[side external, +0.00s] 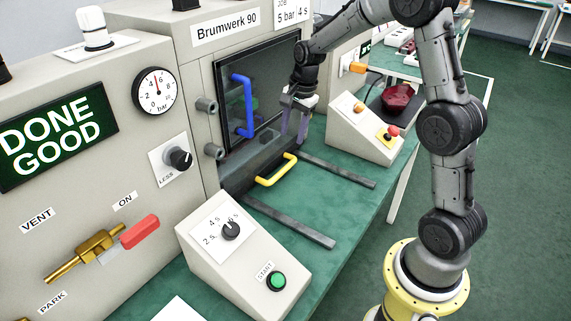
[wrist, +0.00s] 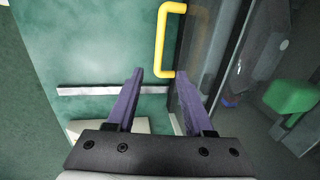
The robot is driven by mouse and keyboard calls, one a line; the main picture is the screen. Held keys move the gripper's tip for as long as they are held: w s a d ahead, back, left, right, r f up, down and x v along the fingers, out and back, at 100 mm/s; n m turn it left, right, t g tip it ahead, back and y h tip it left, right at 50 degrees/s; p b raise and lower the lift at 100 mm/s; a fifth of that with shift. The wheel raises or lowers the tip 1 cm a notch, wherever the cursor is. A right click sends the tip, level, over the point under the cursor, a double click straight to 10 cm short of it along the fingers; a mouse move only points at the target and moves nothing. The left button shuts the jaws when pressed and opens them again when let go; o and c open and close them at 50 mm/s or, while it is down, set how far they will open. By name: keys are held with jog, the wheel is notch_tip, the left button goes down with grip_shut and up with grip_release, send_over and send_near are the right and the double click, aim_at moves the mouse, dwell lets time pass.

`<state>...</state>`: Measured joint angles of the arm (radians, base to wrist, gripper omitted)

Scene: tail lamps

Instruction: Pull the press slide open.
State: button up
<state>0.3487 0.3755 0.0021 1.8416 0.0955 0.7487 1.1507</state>
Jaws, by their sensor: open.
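The press slide (side external: 255,158) is a dark grey block low at the front of the press, with a yellow bar handle (side external: 277,170) on it. The handle also shows at the top of the wrist view (wrist: 161,38). My gripper (side external: 294,132) is open and empty, with purple fingers pointing down, close to the press front and apart from the handle. In the wrist view the handle's near end lies just beyond the fingertips (wrist: 158,74). Most of the slide is hidden inside the press.
A dark window with a blue handle (side external: 243,105) is above the slide. Two dark rails (side external: 290,221) lie on the green bench. Sloped control boxes (side external: 240,250) stand on both sides; the bench between the rails is clear. A sign (side external: 57,136) reads DONE GOOD.

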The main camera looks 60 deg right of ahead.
aim_at(285, 168)
jog(key=f, duration=0.4)
jog(key=w+f, duration=0.1)
jog(key=f, duration=0.3)
jog(key=w+f, duration=0.1)
jog(key=f, duration=0.3)
jog(key=shift+w+f, duration=0.15)
jog(key=shift+f, duration=0.1)
grip_shut()
dwell(0.9)
